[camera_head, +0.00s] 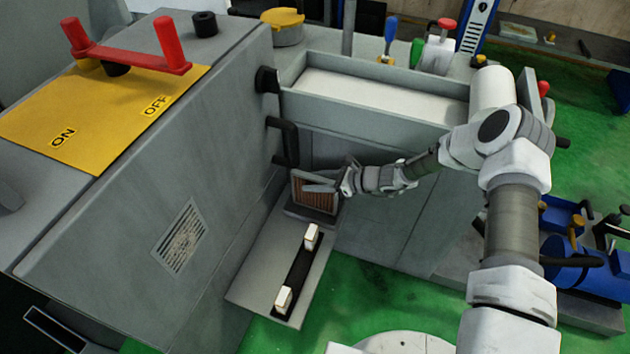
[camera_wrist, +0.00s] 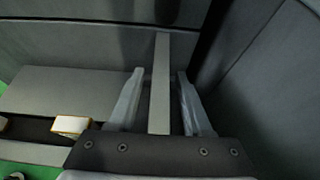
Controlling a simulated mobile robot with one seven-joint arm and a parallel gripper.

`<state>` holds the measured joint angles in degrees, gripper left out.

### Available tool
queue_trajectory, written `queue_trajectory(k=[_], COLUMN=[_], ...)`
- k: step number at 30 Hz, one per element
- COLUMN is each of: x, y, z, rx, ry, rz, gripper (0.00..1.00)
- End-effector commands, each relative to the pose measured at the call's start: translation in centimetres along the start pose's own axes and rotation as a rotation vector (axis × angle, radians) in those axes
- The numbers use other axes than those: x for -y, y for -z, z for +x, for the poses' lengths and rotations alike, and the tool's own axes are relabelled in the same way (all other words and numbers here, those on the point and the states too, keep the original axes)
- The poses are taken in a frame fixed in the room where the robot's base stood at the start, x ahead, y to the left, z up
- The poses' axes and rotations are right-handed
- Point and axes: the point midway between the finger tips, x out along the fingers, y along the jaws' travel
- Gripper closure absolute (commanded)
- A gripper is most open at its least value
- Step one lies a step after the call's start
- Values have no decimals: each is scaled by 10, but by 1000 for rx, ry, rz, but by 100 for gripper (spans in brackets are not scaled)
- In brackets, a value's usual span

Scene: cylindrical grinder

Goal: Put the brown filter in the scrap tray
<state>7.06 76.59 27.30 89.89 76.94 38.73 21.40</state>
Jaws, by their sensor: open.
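The brown filter (camera_head: 318,196), a ribbed panel in a grey frame, stands upright at the back end of a low grey shelf, beside the machine's side wall. My gripper (camera_head: 322,189) is at the filter's upper part and hides some of it. In the wrist view my gripper (camera_wrist: 158,95) is open, with one finger on each side of a thin grey upright edge (camera_wrist: 161,75), apparently the filter's frame. Small gaps show between fingers and edge. No tray is clearly marked as scrap; a long grey trough with a pale inside (camera_head: 375,97) lies behind.
The grey shelf (camera_head: 255,275) has a dark slot with two white blocks (camera_head: 311,237) (camera_head: 283,299); one also shows in the wrist view (camera_wrist: 72,125). Black handles (camera_head: 283,140) stick out from the machine's wall left of my gripper. Green floor lies at the front.

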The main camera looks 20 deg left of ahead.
Motion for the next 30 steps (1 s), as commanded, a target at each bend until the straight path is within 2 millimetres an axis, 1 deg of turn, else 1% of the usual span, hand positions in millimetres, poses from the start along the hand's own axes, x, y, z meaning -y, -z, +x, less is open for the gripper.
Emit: queue_trajectory(k=[2, 5, 12, 15, 18, 21, 24, 30], x=[0, 1, 1, 1, 1, 0, 0, 0], y=[-4, -4, -5, -4, -4, -3, -3, -4], z=[-2, -16, -70, -89, -105, -115, -120, -122], rx=[0, -1, -1, -1, -1, 0, 1, -2], ry=[0, 3, 3, 3, 2, 1, 0, -1], rz=[-1, 1, 1, 1, 1, 0, 0, -5], gripper=[50, 50, 50, 50, 50, 50, 50, 50])
